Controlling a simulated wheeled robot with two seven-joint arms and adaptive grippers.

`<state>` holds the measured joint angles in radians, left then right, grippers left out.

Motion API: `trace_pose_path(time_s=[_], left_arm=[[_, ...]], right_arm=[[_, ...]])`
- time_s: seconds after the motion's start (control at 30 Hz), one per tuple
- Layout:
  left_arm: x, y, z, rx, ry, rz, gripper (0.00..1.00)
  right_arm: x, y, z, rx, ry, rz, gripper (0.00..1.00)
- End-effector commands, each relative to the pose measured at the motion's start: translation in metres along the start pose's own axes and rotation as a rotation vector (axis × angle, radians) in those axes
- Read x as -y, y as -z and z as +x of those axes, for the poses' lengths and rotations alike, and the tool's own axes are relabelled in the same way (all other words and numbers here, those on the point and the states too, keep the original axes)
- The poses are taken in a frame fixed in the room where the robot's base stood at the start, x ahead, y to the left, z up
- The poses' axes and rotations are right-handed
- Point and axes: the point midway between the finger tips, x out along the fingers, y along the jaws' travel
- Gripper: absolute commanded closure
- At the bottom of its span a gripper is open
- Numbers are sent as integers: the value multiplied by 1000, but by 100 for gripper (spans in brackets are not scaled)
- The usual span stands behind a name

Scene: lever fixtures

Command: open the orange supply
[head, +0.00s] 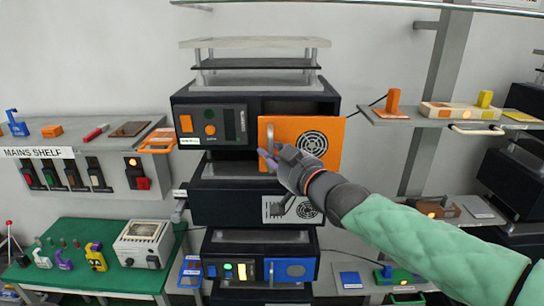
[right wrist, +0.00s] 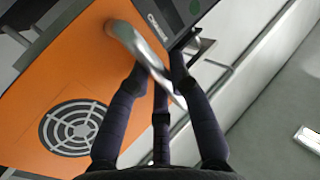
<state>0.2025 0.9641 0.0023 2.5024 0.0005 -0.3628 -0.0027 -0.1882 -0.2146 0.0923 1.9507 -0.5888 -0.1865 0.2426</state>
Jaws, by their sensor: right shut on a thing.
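The orange supply is the top dark unit (head: 222,97) of the stack in the head view. Its orange door (head: 320,128) has a round vent and stands partly open, with a dark gap showing above it. A pale upright handle (head: 269,136) is at the door's left edge. My right gripper (head: 269,157) is shut on this handle. In the right wrist view, the fingers (right wrist: 158,80) are around the grey bar handle (right wrist: 135,45), with the orange door (right wrist: 60,75) to the left. The inside of the supply is mostly hidden. My left gripper is not in view.
Dark units stand below, including one with a blue door (head: 290,271). A left shelf (head: 85,135) holds small items and switches above a green table (head: 110,260). A right shelf (head: 445,119) has an orange lever block and a cream box. Free room lies in front of the stack.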

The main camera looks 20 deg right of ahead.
Motion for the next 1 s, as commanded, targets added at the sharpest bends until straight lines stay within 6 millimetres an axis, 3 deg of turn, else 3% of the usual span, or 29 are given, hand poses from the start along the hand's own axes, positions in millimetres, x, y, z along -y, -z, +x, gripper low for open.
trace_pose_path(time_s=[0.2, 0.23, 0.3, 0.7, 1.0], left_arm=[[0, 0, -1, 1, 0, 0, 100], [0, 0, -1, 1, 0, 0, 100], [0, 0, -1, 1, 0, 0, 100], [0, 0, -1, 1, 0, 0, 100], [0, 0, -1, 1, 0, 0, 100]], right_arm=[[0, -1, 0, 4, 1, 1, 100], [0, -1, 0, 4, 1, 1, 71], [0, -1, 0, 4, 1, 1, 54], [0, -1, -4, 3, 0, 1, 54], [0, 1, -49, 0, -1, -2, 54]])
